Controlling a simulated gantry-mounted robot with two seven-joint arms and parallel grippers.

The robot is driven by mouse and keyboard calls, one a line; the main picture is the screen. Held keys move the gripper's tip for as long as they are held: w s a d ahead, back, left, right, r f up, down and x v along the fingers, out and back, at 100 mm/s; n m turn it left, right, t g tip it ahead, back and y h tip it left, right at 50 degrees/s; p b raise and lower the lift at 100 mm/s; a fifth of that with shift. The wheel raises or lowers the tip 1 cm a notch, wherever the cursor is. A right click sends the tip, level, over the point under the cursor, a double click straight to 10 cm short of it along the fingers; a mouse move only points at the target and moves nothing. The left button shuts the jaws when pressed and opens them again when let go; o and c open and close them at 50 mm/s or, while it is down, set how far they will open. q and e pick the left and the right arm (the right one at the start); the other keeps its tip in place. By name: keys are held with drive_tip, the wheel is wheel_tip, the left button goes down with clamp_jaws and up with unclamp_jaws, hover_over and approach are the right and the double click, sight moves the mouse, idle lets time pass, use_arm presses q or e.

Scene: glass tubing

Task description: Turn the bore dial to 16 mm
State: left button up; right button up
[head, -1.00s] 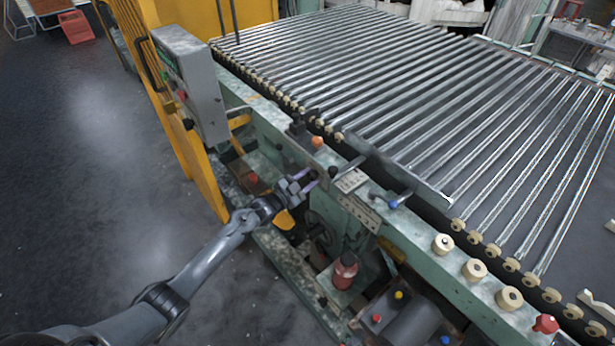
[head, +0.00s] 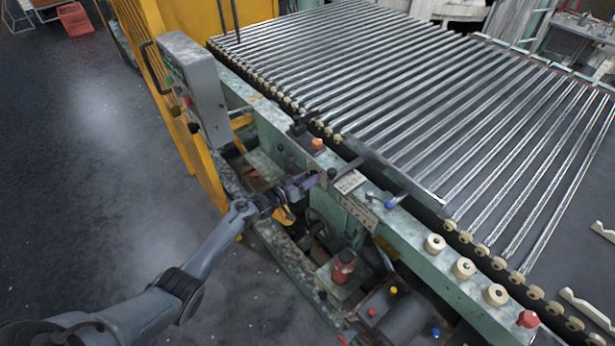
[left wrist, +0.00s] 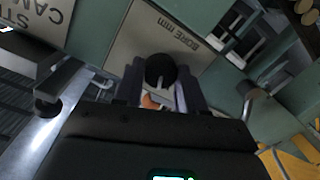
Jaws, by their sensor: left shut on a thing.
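The bore dial (left wrist: 160,70) is a round black knob with a pale pointer line, in front of a grey plate lettered BORE MM (left wrist: 150,35) in the left wrist view. My left gripper (left wrist: 159,92) is shut on the knob, one finger on each side of it. An orange patch shows just below the knob. I cannot read any numbers, so the setting is unclear. In the head view my left gripper (head: 308,180) reaches the side of the green machine frame (head: 285,140), and I cannot make out the dial there. My right gripper is not in view.
A lever with a black ball end (left wrist: 48,108) is left of the fingers in the wrist view. In the head view a blue-tipped lever (head: 391,204) and an orange button (head: 317,144) are close by. A grey control box (head: 190,85) stands left, a red bottle (head: 343,266) below.

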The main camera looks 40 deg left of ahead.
use_arm(q)
drive_tip(key=shift+n+p, duration=0.4)
drive_tip(key=shift+n, duration=1.6)
drive_tip(key=o, duration=1.1)
drive_tip(key=shift+c, duration=0.2)
drive_tip(key=s+a+r+p, duration=0.1)
drive_tip(key=s+a+p, duration=0.1)
drive_tip(key=s, duration=0.8)
drive_tip(key=shift+s+a+p, duration=0.15)
drive_tip(key=shift+s+p, duration=0.1)
drive_tip(key=shift+p, duration=0.35)
